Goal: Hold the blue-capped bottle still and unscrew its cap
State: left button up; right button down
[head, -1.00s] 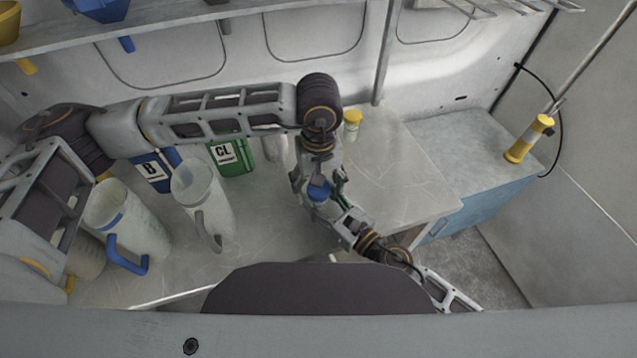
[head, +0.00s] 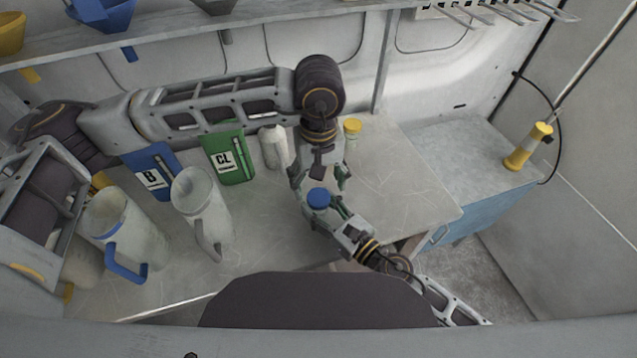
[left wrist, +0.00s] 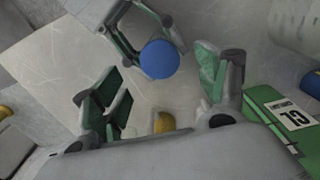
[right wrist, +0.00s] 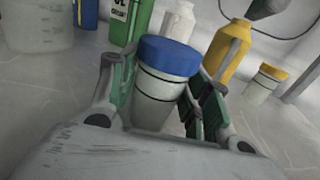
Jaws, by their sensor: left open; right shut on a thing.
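The blue-capped bottle, with a pale body (right wrist: 155,105) and a wide blue cap (right wrist: 168,56), stands upright in the right wrist view. My right gripper (right wrist: 165,105) is shut around its body below the cap. In the head view the blue cap (head: 318,198) shows above the right gripper (head: 335,212), and most of the body is hidden. My left gripper (left wrist: 160,95) is open, and its spread fingers are on either side of the cap's column in the left wrist view. The cap (left wrist: 159,59) shows beyond the fingertips there, apart from them.
Behind stand a green CL container (head: 229,155), a blue B container (head: 152,172), a white bottle (head: 273,147) and a yellow-capped bottle (head: 352,128). Two jugs (head: 202,212) (head: 125,235) stand at left. The worktop (head: 400,180) is clear at right.

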aim_at(325, 212)
jog(key=c, duration=0.6)
grip_release()
jog(key=shift+s+d+r, duration=0.1)
jog(key=shift+s+d, duration=0.1)
jog(key=shift+s, duration=0.1)
jog(key=shift+s+d, duration=0.2)
jog(key=shift+s, duration=0.1)
jog(key=shift+v, duration=5.3)
jog(key=shift+w+d, duration=0.1)
